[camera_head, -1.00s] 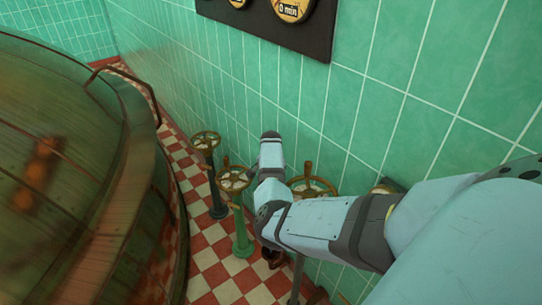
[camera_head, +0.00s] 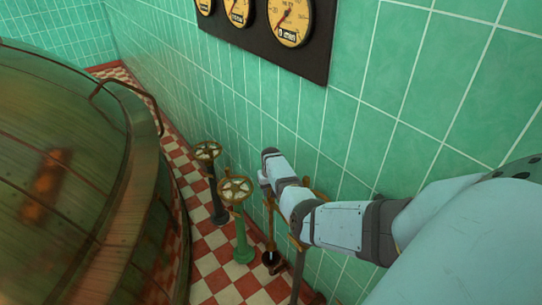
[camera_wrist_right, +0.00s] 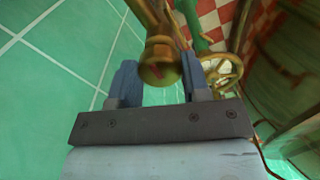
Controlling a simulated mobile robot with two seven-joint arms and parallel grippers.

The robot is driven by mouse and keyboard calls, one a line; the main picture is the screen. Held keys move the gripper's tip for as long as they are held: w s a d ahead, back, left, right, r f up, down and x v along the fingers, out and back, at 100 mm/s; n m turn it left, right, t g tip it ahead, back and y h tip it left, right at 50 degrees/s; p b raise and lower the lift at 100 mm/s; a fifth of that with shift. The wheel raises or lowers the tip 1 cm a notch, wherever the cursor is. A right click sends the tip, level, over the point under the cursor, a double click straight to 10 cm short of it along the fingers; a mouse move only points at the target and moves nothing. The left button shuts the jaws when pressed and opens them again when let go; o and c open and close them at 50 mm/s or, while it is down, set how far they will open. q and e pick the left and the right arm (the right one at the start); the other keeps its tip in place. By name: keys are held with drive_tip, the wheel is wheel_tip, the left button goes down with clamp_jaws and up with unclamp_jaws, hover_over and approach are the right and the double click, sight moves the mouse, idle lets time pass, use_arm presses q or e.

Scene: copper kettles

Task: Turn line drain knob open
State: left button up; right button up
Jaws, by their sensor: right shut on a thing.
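My right gripper (camera_wrist_right: 158,72) is shut on a brass part with a rounded end (camera_wrist_right: 160,52), which sits between its two blue fingers in the right wrist view. No label shows on this part, so I cannot tell by name that it is the line drain knob. In the head view my right arm (camera_head: 335,225) reaches in from the right towards the tiled wall. It hides most of a brass valve there, and the fingertips cannot be made out. My left gripper is not in view.
A brass handwheel on a green post (camera_head: 236,190) and another on a dark post (camera_head: 208,151) stand left of my arm. A large copper kettle (camera_head: 75,180) fills the left. Round gauges (camera_head: 290,20) hang on the green wall. A narrow checkered floor strip lies between.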

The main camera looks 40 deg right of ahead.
drive_tip(key=shift+n, duration=0.5)
drive_tip(key=o, duration=0.9)
drive_tip(key=shift+o, duration=0.2)
drive_tip(key=shift+r+p, duration=0.4)
drive_tip(key=shift+r, duration=0.15)
wheel_tip(320, 180, up, 13)
drive_tip(key=shift+p, duration=0.35)
drive_tip(key=shift+f, duration=0.15)
